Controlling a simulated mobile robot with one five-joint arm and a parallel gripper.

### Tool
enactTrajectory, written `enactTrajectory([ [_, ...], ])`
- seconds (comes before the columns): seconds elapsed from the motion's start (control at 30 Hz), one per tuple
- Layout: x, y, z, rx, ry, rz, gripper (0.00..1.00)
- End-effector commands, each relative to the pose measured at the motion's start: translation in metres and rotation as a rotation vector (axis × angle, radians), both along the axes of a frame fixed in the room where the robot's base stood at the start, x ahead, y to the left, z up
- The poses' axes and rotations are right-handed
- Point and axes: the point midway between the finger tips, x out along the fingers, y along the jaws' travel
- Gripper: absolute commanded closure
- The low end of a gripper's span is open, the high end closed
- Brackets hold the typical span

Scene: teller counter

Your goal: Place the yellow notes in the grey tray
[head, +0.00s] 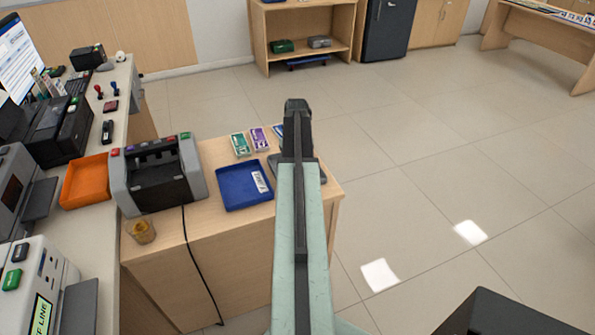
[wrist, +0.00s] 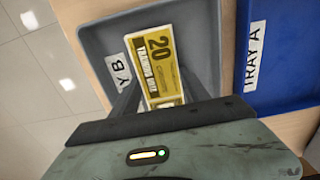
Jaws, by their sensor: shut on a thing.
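The yellow notes (wrist: 160,60), a bundle marked 20, are between the fingers of my gripper (wrist: 158,88) in the wrist view. My gripper is shut on them. They are over the floor of the grey tray (wrist: 98,48), whose label is partly covered and shows "Y B". I cannot tell whether the notes touch the tray floor. In the head view my gripper (head: 297,108) and arm hide the notes and most of the grey tray (head: 274,164).
A blue tray (head: 236,188) labelled TRAY A stands left of the grey tray. Green notes (head: 240,145) and purple notes (head: 259,139) lie behind it. A counting machine (head: 160,175), an orange tray (head: 86,181) and a small jar (head: 142,231) are further left. Open floor lies right.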

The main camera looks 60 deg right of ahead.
Motion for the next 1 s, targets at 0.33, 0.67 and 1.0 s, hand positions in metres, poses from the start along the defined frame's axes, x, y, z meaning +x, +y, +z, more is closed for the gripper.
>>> enactTrajectory([
  [0.33,0.000,0.000,-0.001,0.000,0.000,-0.001,0.35],
  [0.67,-0.001,0.000,0.000,0.000,0.000,-0.001,0.25],
  [1.0,-0.001,-0.001,0.035,0.000,0.000,-0.001,0.25],
])
